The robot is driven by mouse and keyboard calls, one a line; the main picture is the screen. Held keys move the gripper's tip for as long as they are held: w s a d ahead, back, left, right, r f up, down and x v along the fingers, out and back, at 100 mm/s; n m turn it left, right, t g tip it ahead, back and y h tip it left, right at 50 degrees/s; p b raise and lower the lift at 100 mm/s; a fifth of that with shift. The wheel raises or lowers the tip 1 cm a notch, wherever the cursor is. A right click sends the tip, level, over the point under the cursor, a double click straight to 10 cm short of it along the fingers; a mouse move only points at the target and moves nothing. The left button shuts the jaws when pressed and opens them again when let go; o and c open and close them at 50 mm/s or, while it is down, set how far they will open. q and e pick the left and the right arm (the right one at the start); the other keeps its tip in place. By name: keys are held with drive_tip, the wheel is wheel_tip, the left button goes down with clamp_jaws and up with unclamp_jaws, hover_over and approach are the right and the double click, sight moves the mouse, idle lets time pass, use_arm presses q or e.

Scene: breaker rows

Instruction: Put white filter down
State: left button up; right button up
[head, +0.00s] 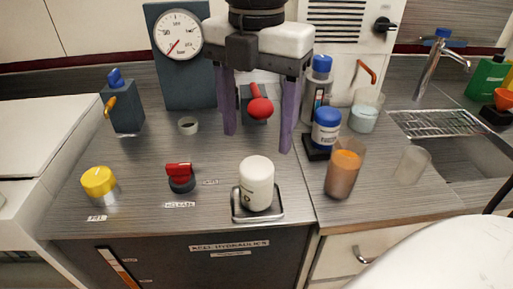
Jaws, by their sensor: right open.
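The white filter (256,184), a rounded white cylinder, stands upright in a small metal-rimmed tray (240,217) near the front edge of the grey counter. My right gripper (257,142) hangs behind and above it in the picture. Its two purple fingers are spread wide with nothing between them that I can see held, and they look apart from the filter. My left gripper is not in view.
A red ball-ended lever (260,108) shows between the fingers, on a grey block. A red knob (180,177) and a yellow knob (99,182) are to the left. A brown cup (344,173) and a blue-lidded jar (326,128) are close on the right. A gauge (179,35) stands behind.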

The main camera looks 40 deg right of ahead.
drive_tip(key=shift+r, duration=1.4)
